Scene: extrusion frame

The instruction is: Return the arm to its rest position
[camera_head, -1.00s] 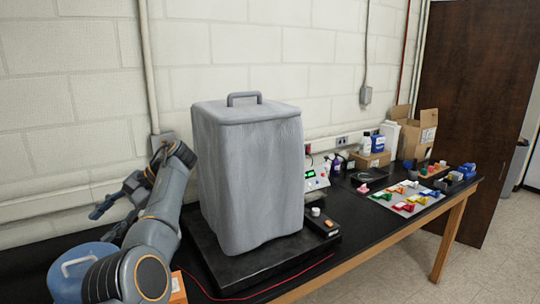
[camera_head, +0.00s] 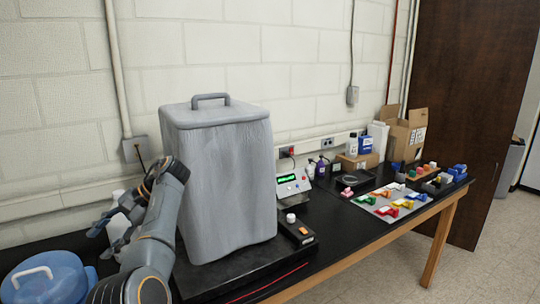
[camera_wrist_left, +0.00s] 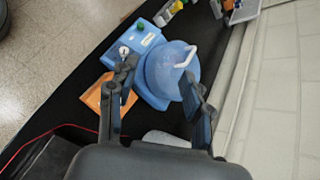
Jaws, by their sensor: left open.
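My left arm comes in from the lower left of the head view. Its gripper (camera_head: 108,222) is in the air over the left part of the black bench, left of the tall grey covered box (camera_head: 225,180). In the left wrist view the two fingers of my left gripper (camera_wrist_left: 158,95) are spread apart with nothing held between them. Below them are a blue round container (camera_wrist_left: 165,75) with a white handle and an orange item (camera_wrist_left: 97,100). My right gripper is in neither view.
The grey box stands on a black base close to my left arm. The blue container also shows in the head view (camera_head: 62,285). A device with a green display (camera_head: 293,184), coloured parts on a tray (camera_head: 372,208) and a cardboard box (camera_head: 408,135) stand further right. The wall is behind.

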